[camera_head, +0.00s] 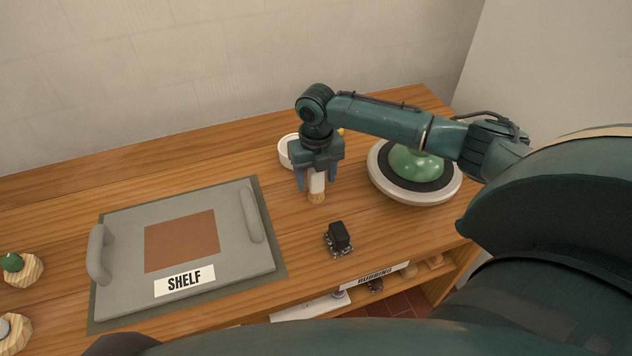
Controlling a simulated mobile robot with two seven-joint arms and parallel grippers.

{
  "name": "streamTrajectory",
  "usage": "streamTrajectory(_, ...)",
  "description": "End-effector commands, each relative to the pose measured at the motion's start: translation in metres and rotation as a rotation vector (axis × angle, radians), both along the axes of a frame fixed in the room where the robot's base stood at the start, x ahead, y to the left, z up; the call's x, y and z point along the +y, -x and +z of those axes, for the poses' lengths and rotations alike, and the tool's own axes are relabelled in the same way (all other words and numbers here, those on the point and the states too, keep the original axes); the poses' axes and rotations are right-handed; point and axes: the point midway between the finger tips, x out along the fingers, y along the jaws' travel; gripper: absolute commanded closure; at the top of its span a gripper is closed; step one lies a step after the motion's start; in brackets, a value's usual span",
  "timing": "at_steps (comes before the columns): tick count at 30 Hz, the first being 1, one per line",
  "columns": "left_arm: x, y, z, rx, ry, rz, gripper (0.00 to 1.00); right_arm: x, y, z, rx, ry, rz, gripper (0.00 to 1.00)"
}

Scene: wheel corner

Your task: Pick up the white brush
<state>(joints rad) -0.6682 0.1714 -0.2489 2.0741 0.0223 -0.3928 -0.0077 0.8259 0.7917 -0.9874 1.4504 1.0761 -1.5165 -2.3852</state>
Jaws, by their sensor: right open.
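The white brush (316,184) stands on the wooden table, its white part up and a tan part (316,198) at the bottom. My right gripper (316,181) points down over it, one finger on each side of the white part. The gripper is open; whether a finger touches the brush I cannot tell. The gripper body hides the brush's top. My left gripper is not in view.
A grey tray (226,275) labelled SHELF lies at left on a green mat. A round wheel with a green ball (415,163) stands at right. A small black object (339,236) sits in front, a white dish (286,152) behind the gripper. Wooden pieces (22,270) are far left.

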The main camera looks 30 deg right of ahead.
Motion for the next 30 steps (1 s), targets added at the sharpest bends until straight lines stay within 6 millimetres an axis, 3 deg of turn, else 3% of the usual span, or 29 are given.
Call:
streamTrajectory(5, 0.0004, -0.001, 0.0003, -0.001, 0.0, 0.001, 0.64, 0.0002, 0.0, 0.0, 0.0, 0.0, 0.001, 0.45)
streamTrajectory(22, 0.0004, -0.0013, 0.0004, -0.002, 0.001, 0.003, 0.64, 0.0002, -0.0001, 0.0005, 0.0, -0.001, 0.0, 0.92)
streamTrajectory(30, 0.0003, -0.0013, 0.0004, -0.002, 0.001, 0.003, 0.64, 0.0003, -0.0006, 0.0037, -0.002, -0.001, 0.0, 0.92)
